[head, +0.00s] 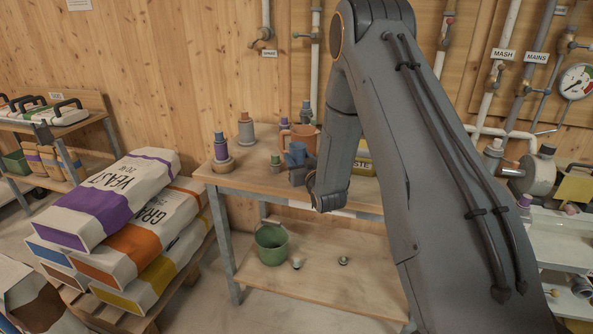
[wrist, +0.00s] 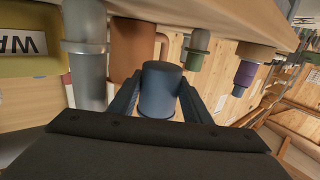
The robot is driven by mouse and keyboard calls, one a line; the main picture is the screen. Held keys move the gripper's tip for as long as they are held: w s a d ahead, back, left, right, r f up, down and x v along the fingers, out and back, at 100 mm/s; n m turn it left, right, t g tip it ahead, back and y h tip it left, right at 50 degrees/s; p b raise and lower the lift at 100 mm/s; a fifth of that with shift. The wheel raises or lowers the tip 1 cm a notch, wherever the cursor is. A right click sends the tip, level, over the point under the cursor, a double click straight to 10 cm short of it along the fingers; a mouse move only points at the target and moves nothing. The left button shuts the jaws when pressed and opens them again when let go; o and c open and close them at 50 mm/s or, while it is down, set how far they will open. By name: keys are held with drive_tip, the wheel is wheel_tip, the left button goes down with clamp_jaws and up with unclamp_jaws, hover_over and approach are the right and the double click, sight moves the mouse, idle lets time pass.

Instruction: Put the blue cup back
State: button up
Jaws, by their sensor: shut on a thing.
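The blue cup (wrist: 160,88) sits between the two dark fingers of my gripper (wrist: 160,98) in the wrist view, and the fingers are shut on it. In the head view the blue cup (head: 297,152) shows above my gripper (head: 298,174), over the front part of the wooden bench top. An orange jug with a handle (head: 303,132) is just behind it; the orange jug (wrist: 135,47) also shows close behind the cup in the wrist view. I cannot tell whether the cup touches the bench, and my arm hides part of this area.
A yellow box (head: 361,167) is partly behind my arm. A green bucket (head: 271,245) stands on the lower shelf. Stacked sacks (head: 125,190) are at the left.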

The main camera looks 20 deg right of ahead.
drive_tip(key=shift+f+p, duration=0.55)
drive_tip(key=shift+f, duration=2.2)
drive_tip(key=o, duration=0.8)
drive_tip(key=shift+f, duration=0.15)
